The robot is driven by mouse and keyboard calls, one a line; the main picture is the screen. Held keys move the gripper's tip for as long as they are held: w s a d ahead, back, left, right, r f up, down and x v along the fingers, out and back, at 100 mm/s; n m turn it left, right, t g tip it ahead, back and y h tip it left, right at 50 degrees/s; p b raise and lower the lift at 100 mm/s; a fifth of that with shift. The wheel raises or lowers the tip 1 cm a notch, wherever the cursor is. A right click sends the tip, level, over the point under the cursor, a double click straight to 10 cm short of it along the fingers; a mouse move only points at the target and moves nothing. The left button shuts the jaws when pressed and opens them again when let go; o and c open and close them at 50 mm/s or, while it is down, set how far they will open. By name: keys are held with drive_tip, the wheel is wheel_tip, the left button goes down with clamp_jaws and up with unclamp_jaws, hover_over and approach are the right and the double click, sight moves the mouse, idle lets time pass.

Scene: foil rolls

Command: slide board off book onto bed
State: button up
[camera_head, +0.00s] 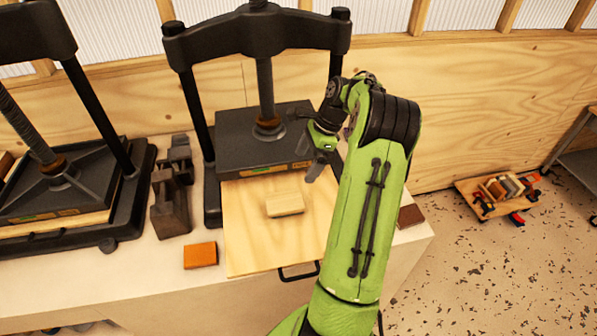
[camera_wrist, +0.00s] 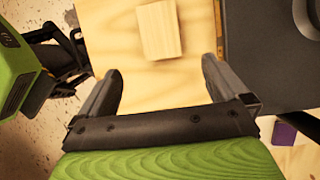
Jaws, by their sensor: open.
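A small pale wooden board (camera_head: 285,203) lies near the middle of the plywood bed (camera_head: 250,240), which sticks out in front of the dark press. The board also shows in the wrist view (camera_wrist: 159,29), near the top centre. A thin darker edge shows under its front side; I cannot tell whether this is a book. My gripper (camera_head: 314,168) is above the bed, to the right of and behind the board. In the wrist view my gripper (camera_wrist: 161,68) is open and empty, its fingers spread wider than the board and not visibly touching it.
The press platen (camera_head: 265,140) and its black frame stand behind the bed. An orange block (camera_head: 200,255) and dark metal blocks (camera_head: 170,205) are left of the bed. A brown block (camera_head: 410,216) lies right of my arm. A black handle (camera_head: 300,272) is at the bed's front.

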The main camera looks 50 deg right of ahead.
sight(285, 201)
drive_tip(key=x, duration=1.5)
drive_tip(key=shift+b, duration=0.3)
drive_tip(key=shift+c, duration=0.5)
